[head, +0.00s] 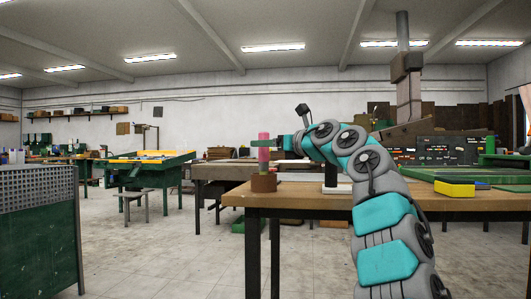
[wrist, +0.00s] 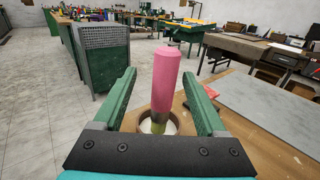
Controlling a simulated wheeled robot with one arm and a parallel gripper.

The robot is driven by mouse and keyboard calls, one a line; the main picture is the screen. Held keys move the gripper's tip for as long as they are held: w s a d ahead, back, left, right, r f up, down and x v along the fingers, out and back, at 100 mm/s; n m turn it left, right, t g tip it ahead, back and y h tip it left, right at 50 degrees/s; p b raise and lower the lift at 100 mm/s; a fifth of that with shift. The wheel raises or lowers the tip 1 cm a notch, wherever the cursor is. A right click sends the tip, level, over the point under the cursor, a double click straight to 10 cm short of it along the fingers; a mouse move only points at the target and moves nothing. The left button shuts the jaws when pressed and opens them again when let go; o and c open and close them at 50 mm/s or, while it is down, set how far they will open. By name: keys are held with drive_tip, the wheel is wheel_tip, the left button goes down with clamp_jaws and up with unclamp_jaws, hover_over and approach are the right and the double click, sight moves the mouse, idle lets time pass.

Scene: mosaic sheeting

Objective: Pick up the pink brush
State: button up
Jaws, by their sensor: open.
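The pink brush (head: 264,149) stands upright at the left end of the wooden table (head: 330,200), its lower end in a round brown holder (head: 264,183). In the wrist view the pink brush (wrist: 166,82) rises between the two green fingers of my gripper (wrist: 160,98), with a gap on each side. The gripper is open and level with the brush. The round holder (wrist: 144,125) shows below it, with a pale inside.
A green cabinet with a mesh top (head: 38,220) stands at the left. Green workbenches (head: 150,175) stand farther back. Open floor (head: 160,250) lies left of the table.

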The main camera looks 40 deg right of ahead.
drive_tip(key=w+p, duration=0.1)
drive_tip(key=w, duration=0.1)
drive_tip(key=w+p, duration=0.1)
drive_tip(key=w, duration=0.1)
drive_tip(key=w+p, duration=0.1)
drive_tip(key=w, duration=0.1)
drive_tip(key=shift+d+f, duration=0.2)
drive_tip(key=shift+d, duration=0.15)
drive_tip(key=shift+s, duration=0.1)
clamp_jaws()
